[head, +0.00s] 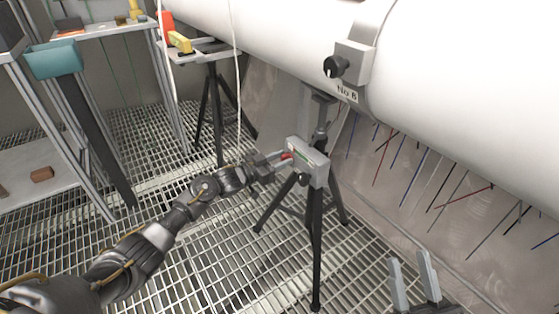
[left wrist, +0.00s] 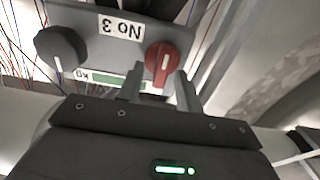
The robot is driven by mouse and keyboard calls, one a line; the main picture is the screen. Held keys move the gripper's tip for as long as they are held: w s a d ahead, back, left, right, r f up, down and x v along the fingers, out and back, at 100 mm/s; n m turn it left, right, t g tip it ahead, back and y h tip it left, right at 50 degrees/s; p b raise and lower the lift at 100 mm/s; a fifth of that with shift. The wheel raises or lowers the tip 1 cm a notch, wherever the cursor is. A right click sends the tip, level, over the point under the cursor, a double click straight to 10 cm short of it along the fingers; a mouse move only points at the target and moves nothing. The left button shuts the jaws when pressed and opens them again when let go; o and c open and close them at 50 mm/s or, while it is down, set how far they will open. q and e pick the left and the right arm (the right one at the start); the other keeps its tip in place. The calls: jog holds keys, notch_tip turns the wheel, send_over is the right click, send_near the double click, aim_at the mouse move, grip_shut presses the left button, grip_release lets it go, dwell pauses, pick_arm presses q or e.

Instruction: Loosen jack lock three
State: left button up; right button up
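The jack head box (head: 309,162), labelled No 3, sits on a black tripod under the white pipe. In the left wrist view the box (left wrist: 105,48) shows upside down, with a red knob (left wrist: 165,60) bearing a white line, a dark round knob (left wrist: 62,47) and a kg display (left wrist: 105,78). The red knob also shows in the head view (head: 287,156). My left gripper (head: 277,160) is at the box, fingers apart, with its tips just short of or beside the red knob; contact cannot be told. My right gripper (head: 412,272) is open and empty at the lower right.
The white pipe (head: 450,90) runs across the upper right, with a clamp labelled No 8 (head: 345,90) and a black knob. Thin coloured rods stick out of the wall below it. Another tripod (head: 213,105) and shelves (head: 100,30) stand behind left. The floor is open grating.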

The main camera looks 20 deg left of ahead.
pick_arm(q)
jog(key=shift+a, duration=0.1)
grip_shut()
